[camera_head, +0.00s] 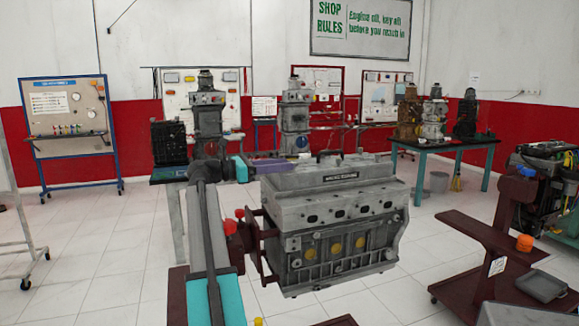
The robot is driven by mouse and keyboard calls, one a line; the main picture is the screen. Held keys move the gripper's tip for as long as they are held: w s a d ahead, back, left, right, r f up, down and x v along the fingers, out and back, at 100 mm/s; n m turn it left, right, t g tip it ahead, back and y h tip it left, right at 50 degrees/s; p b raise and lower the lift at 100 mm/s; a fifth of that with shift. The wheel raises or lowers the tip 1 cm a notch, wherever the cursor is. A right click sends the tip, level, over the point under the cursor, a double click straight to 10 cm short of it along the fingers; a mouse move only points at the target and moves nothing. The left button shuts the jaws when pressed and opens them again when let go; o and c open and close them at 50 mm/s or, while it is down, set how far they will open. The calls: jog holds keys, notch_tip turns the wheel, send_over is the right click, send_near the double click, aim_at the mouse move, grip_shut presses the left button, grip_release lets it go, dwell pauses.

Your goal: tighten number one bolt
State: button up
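A grey engine block (335,225) is held on a dark red stand in the middle of the view. Its top carries a raised ridged cover with a black label plate (347,177). Yellow round plugs and small bolt heads show on its near side. No number is readable on any bolt, so I cannot tell which is number one. My arm rises from the lower left, and its teal and purple links reach right, to the far left end of the engine top. My gripper is small and dark there; I cannot make out its fingers or anything held.
A dark red stand with an orange knob (524,243) and a grey tray (542,286) is at the right. A teal table (455,147) with more engines stands behind. Another engine (205,120) is at the back left.

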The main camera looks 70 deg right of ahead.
jog(key=v, duration=0.9)
jog(key=shift+w+a+b, duration=0.15)
jog(key=shift+b, duration=0.3)
